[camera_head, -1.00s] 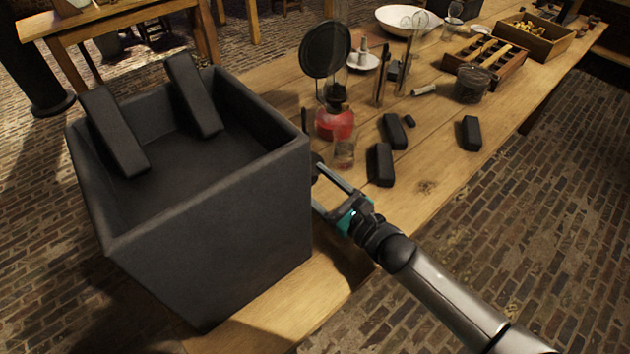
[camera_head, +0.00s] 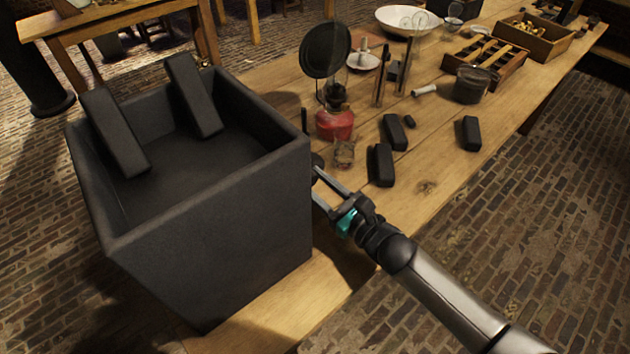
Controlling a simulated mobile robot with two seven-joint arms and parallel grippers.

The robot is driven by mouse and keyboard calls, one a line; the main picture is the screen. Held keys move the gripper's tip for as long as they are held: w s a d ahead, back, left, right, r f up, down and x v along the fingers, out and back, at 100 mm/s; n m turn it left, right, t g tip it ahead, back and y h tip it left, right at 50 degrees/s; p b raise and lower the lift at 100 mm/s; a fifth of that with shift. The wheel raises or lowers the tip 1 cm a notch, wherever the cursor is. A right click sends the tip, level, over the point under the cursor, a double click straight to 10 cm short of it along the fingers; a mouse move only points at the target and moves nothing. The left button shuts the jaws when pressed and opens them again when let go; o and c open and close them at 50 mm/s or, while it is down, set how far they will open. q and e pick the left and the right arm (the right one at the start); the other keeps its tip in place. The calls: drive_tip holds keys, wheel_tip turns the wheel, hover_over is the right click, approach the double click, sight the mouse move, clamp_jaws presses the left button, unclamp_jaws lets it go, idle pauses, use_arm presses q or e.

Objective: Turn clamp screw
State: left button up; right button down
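My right gripper (camera_head: 315,182) comes in from the lower right, beside the right wall of a large black open-topped box (camera_head: 215,235). Its two fingers are apart, with a gap between them, and point at the box wall. The wall edge partly hides the fingertips. A small dark rounded part (camera_head: 317,160) shows just above the upper fingertip, at the box's right side. I cannot tell whether it is the clamp screw or whether a finger touches it. No clamp screw is clearly visible. My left gripper is not in view.
Two black bars (camera_head: 115,132) lean inside the box. A red lamp (camera_head: 335,122), a small jar (camera_head: 344,153) and several black blocks (camera_head: 382,165) stand beyond the gripper on the wooden table (camera_head: 425,187). Wooden trays (camera_head: 487,62) and a white bowl (camera_head: 400,20) are farther back.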

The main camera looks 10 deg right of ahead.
drive_tip(key=shift+m+p, duration=0.45)
drive_tip(key=shift+m, duration=2.65)
drive_tip(key=shift+c, duration=2.2)
unclamp_jaws()
drive_tip(key=p+v, duration=0.1)
drive_tip(key=v, duration=1.4)
drive_tip(key=shift+s+d, duration=0.1)
drive_tip(key=shift+s, duration=0.05)
